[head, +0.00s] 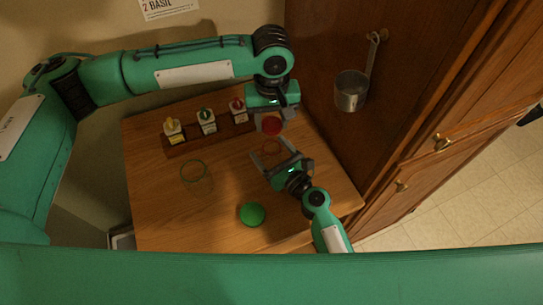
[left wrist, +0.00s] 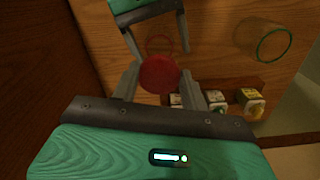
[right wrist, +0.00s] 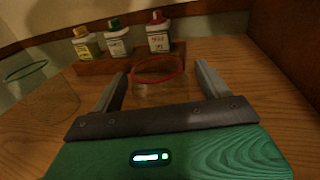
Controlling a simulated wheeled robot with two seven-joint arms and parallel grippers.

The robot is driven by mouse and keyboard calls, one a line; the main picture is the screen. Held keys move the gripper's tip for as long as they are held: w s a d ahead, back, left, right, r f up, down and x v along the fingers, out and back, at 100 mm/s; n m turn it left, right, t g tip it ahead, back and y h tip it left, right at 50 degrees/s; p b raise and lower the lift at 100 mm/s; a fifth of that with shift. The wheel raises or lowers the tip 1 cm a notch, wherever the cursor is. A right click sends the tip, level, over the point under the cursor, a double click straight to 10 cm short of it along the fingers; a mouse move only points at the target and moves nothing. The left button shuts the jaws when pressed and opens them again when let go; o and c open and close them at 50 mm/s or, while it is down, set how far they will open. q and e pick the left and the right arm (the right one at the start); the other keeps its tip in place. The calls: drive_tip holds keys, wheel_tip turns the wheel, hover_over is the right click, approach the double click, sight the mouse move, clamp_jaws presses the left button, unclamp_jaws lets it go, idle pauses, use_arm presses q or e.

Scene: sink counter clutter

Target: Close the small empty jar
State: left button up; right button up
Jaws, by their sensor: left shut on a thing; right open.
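The small jar is clear glass with a red rim (head: 272,147) and looks empty. It stands on the counter and also shows in the right wrist view (right wrist: 160,88). My right gripper (head: 275,155) is open, with a finger on each side of the jar. My left gripper (head: 271,121) is shut on the red lid (left wrist: 158,74). It holds the lid off the counter, apart from the jar; the jar's rim shows just beyond the lid in the left wrist view. The lid is outside the right wrist view.
A larger clear jar with a green rim (head: 194,171) stands to the left. A green lid (head: 252,214) lies near the counter's front. A wooden rack (head: 190,146) with 3 small bottles is at the back. A wooden cabinet (head: 335,125) borders the right; a metal ladle (head: 351,92) hangs on it.

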drive_tip(key=c, duration=1.5)
use_arm(q)
hover_over(272, 141)
drive_tip(key=s, duration=0.2)
drive_tip(key=shift+s+f, duration=0.15)
drive_tip(key=shift+f, duration=2.3)
drive_tip(key=shift+f, duration=0.1)
drive_tip(key=shift+f, duration=0.8)
drive_tip(key=shift+f, duration=0.55)
